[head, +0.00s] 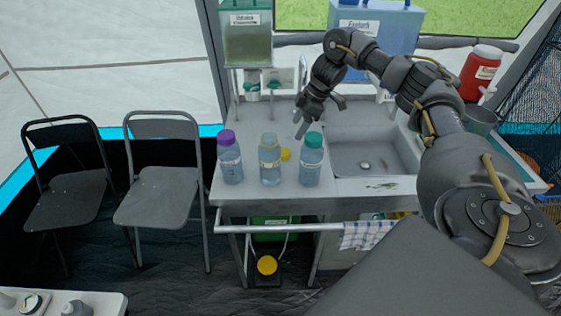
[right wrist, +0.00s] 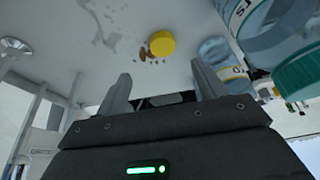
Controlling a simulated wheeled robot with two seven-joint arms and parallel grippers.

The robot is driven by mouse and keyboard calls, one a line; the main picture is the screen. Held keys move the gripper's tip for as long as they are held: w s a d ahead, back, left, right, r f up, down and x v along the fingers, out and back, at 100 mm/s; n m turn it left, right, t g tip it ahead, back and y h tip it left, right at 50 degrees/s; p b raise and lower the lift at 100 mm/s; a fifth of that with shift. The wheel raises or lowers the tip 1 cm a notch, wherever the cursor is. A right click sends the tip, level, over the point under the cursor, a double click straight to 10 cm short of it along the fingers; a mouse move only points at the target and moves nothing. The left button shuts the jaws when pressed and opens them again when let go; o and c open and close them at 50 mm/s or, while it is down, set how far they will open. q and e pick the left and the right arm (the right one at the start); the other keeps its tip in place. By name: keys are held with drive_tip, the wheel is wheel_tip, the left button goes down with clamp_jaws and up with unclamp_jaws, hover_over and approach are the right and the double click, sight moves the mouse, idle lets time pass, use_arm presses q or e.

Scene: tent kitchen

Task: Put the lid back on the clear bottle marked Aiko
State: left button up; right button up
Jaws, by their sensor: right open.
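A clear bottle (head: 269,162) with no lid stands upright in the middle of three bottles on the counter. In the right wrist view this bottle (right wrist: 218,52) shows a label ending in what looks like "O"; I cannot read the full name. A yellow lid (head: 286,154) lies on the counter just behind and right of it. It also shows in the right wrist view (right wrist: 163,43), flat on the surface beyond my fingers. My right gripper (head: 318,119) is open and empty, above the counter behind the bottles; its fingers (right wrist: 160,82) are apart from the lid. My left gripper is out of view.
A purple-capped bottle (head: 230,160) stands left and a teal-capped bottle (head: 311,160) right of the open one. A sink (head: 365,152) lies to the right. A drink dispenser (head: 247,40) stands behind. Brown crumbs (right wrist: 144,54) lie near the lid.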

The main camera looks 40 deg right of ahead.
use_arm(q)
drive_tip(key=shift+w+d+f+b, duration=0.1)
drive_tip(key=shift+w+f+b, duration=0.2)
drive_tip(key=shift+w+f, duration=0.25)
use_arm(e)
hover_over(284, 152)
drive_tip(key=s+d, duration=0.1)
drive_tip(key=d, duration=0.1)
drive_tip(key=shift+s+d+f, duration=0.1)
drive_tip(key=shift+f, duration=1.15)
drive_tip(key=shift+s+d+f, duration=0.1)
drive_tip(key=shift+f, duration=1.15)
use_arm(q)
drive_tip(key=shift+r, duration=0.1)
use_arm(e)
drive_tip(key=shift+w+a+f, duration=0.1)
drive_tip(key=shift+a+f, duration=0.1)
drive_tip(key=shift+f, duration=0.15)
drive_tip(key=p+x, duration=0.1)
drive_tip(key=x, duration=0.2)
drive_tip(key=shift+a+f, duration=0.2)
drive_tip(key=shift+a, duration=0.05)
drive_tip(key=shift+w+f, duration=0.15)
drive_tip(key=shift+f, duration=0.3)
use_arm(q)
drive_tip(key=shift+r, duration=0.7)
